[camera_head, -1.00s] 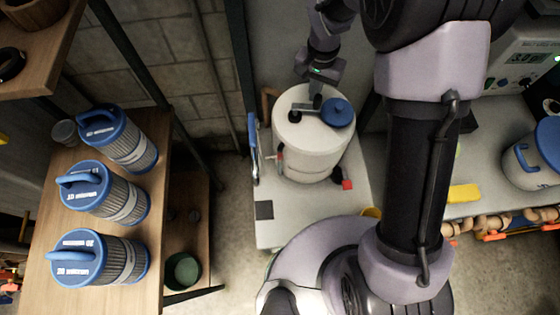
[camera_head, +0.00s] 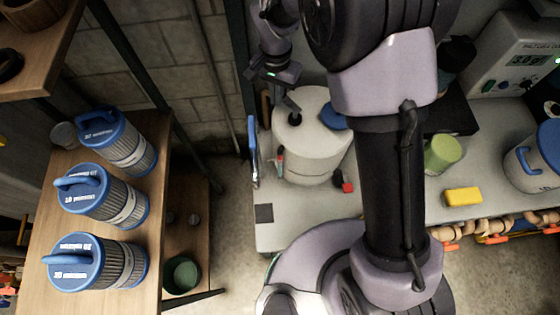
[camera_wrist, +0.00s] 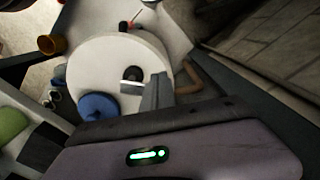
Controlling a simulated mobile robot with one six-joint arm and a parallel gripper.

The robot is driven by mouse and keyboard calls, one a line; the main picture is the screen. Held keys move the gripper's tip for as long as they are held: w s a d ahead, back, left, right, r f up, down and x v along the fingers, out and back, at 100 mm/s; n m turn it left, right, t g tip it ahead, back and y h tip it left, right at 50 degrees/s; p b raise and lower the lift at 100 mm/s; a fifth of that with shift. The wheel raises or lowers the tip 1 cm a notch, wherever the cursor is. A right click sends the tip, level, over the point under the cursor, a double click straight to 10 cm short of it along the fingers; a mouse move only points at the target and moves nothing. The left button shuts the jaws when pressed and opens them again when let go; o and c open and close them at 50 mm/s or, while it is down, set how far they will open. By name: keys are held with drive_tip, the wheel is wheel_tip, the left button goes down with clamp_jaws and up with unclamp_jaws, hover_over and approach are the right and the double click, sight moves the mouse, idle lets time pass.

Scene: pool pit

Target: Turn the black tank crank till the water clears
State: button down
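The white tank (camera_head: 317,160) stands on the pale bench, with a round blue cap (camera_head: 333,117) on its lid, partly behind my arm. The dark crank hub (camera_head: 295,119) is on the left part of the lid. My gripper (camera_head: 286,97) is above the lid's back left edge, pointing down at the crank. In the wrist view my grey fingers (camera_wrist: 154,92) are close together at the crank (camera_wrist: 131,75). They appear shut on its outer end, which they mostly hide. The blue cap (camera_wrist: 97,107) is beside them. No water shows.
Several blue-capped filter cartridges (camera_head: 105,195) stand on a wooden shelf at the left. A yellow block (camera_head: 462,196), a green cup (camera_head: 442,153) and a blue-lidded canister (camera_head: 535,160) are on the right bench. A red knob (camera_head: 347,188) is at the tank's base.

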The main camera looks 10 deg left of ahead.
drive_tip(key=shift+w+d, duration=0.1)
drive_tip(key=shift+w, duration=0.25)
wheel_tip(320, 180, up, 8)
drive_tip(key=p, duration=0.5)
drive_tip(key=shift+p, duration=0.4)
